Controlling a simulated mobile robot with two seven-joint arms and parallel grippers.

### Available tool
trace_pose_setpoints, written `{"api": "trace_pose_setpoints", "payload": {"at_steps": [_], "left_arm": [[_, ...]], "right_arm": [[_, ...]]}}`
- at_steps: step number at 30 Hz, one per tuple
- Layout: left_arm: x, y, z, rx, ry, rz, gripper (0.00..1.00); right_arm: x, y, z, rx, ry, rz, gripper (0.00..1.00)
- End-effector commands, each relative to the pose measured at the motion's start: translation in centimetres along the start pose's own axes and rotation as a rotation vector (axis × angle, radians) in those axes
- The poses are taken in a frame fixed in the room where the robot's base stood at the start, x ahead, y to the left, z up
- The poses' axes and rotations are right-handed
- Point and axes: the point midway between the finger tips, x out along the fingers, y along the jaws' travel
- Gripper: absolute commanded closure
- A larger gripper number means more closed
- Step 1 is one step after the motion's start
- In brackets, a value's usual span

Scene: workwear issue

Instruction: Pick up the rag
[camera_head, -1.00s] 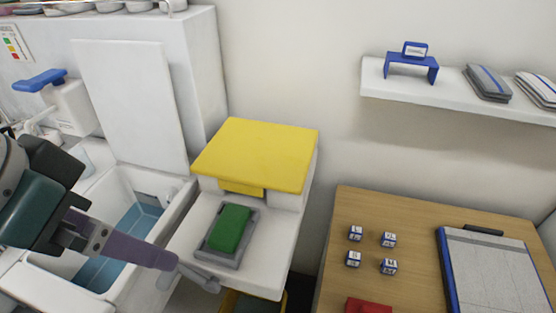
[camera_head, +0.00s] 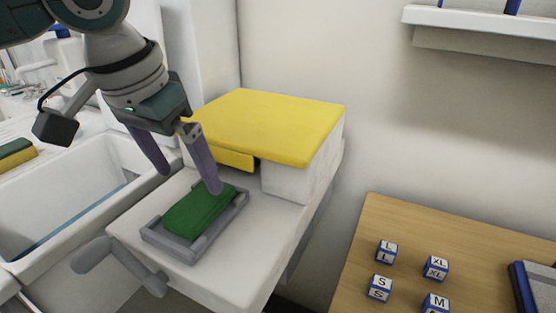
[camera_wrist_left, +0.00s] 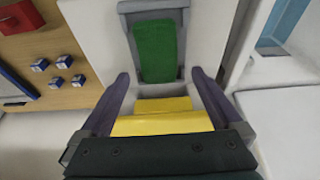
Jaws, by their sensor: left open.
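The rag looks like a flat green folded pad (camera_head: 198,210) lying in a shallow grey tray (camera_head: 168,246) on a white counter. It also shows in the left wrist view (camera_wrist_left: 155,50), beyond the fingertips. My left gripper (camera_head: 190,182) is open and empty, with its two purple fingers apart. In the head view one fingertip overlaps the far end of the rag and the other is left of the tray; whether they touch anything is unclear. My right gripper is not in view.
A yellow-topped white box (camera_head: 265,125) stands behind the tray. A white sink basin (camera_head: 60,215) is at the left, with a grey lever handle (camera_head: 120,262) at the counter's front. A wooden table (camera_head: 385,215) at the right holds several lettered cubes (camera_head: 386,251).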

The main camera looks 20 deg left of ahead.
Motion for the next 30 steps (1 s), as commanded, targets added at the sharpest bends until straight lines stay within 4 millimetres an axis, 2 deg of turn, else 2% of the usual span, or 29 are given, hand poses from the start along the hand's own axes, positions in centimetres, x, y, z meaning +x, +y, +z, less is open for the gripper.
{"api": "trace_pose_setpoints", "payload": {"at_steps": [10,19,30], "left_arm": [[4.8,0.2,0.6,0.0,-0.001,0.001,0.0],[5.3,0.2,0.6,0.003,0.001,-0.001,0.0],[5.3,0.2,0.6,0.003,0.001,-0.001,0.41]], "right_arm": [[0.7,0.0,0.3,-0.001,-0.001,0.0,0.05],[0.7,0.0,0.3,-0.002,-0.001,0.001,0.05],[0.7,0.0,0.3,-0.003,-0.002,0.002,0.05]]}}
